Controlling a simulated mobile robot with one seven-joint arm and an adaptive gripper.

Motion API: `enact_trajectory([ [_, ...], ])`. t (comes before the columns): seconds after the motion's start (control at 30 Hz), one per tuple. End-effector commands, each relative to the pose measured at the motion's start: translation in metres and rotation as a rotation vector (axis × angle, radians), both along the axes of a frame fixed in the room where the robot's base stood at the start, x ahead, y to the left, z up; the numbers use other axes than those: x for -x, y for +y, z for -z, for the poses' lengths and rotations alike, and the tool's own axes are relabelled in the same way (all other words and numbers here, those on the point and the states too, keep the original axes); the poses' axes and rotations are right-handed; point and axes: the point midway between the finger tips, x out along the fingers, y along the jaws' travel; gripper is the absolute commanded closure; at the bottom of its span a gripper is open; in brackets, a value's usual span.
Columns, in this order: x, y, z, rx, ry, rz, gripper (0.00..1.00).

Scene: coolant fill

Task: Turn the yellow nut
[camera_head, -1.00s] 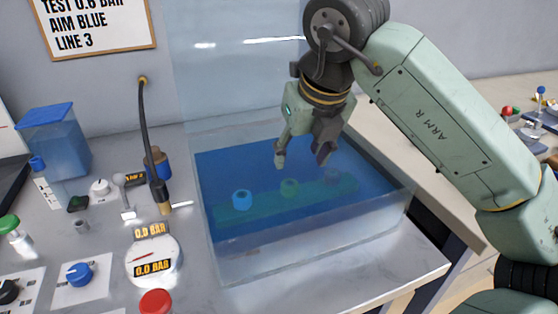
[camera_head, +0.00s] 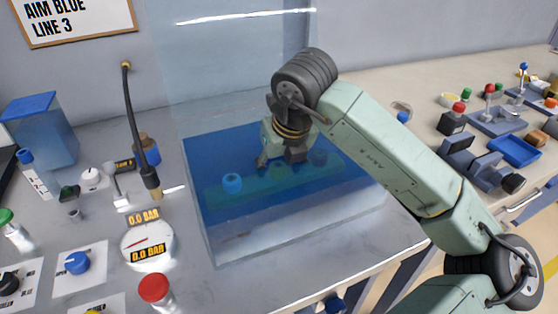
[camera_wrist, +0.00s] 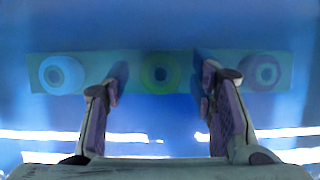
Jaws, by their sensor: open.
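Three ring-shaped nuts sit in a row on a green bar (camera_head: 255,183) under blue liquid in a clear tank (camera_head: 205,230). The middle nut (camera_wrist: 160,73) looks yellow-green through the liquid; in the head view it is a dim green shape (camera_head: 281,172). The left nut (camera_wrist: 62,75) is light blue and the right nut (camera_wrist: 264,73) is purplish. My gripper (camera_head: 280,160) is open and empty over the middle of the bar. In the wrist view its fingers (camera_wrist: 160,92) stand either side of the middle nut, which shows slightly beyond the tips. Contact and depth cannot be told.
Clear tank walls surround my gripper. A hose nozzle (camera_head: 151,182), a gauge (camera_head: 148,246) and a red button (camera_head: 154,289) stand left of the tank. Several small controls and a blue tray (camera_head: 515,151) lie on the right bench.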

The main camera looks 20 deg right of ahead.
Motion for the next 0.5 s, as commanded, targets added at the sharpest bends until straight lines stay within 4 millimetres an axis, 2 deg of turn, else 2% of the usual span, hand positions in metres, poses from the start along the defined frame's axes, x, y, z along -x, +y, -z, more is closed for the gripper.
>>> enact_trajectory([
  [0.17,0.0001,0.0000,0.0000,0.000,0.000,0.000,0.50],
  [0.5,0.0002,-0.0001,-0.0002,0.000,0.000,0.000,0.72],
])
